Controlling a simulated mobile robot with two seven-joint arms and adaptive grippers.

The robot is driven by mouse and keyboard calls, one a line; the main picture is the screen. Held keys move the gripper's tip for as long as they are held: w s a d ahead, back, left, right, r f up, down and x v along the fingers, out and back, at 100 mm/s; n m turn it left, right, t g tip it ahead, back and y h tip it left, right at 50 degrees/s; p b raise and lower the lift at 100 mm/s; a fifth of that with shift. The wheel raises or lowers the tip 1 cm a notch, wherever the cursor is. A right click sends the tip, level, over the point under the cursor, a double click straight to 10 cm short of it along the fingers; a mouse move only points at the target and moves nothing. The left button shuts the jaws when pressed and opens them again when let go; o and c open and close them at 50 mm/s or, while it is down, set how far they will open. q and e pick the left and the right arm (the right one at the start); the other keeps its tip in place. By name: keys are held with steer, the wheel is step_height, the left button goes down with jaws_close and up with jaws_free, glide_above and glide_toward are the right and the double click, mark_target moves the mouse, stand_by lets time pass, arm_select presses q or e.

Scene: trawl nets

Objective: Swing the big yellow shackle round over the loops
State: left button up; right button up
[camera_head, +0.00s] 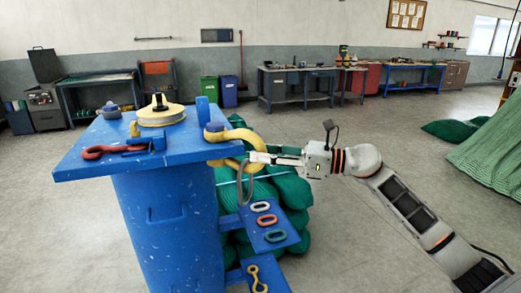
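The big yellow shackle (224,135) is at the right edge of the blue table top (95,161), its bow sticking out past the edge. A grey-blue pin or lug shows at its left end. My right gripper (256,157) comes in from the right, its fingertips at the outer side of the bow. They overlap the bow in the picture; whether they are closed on it cannot be made out. A grey loop (241,188) hangs just below the fingertips. My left gripper is out of view.
A red shackle (95,153) and a yellow spool (160,117) are on the table top. Lower blue shelves (279,239) carry coloured links and a yellow piece (257,279). Green net bundles (292,190) are piled behind. Open floor lies to the right.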

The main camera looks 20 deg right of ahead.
steer(key=shift+w+a, duration=0.35)
steer(key=shift+a, duration=0.2)
jaws_close()
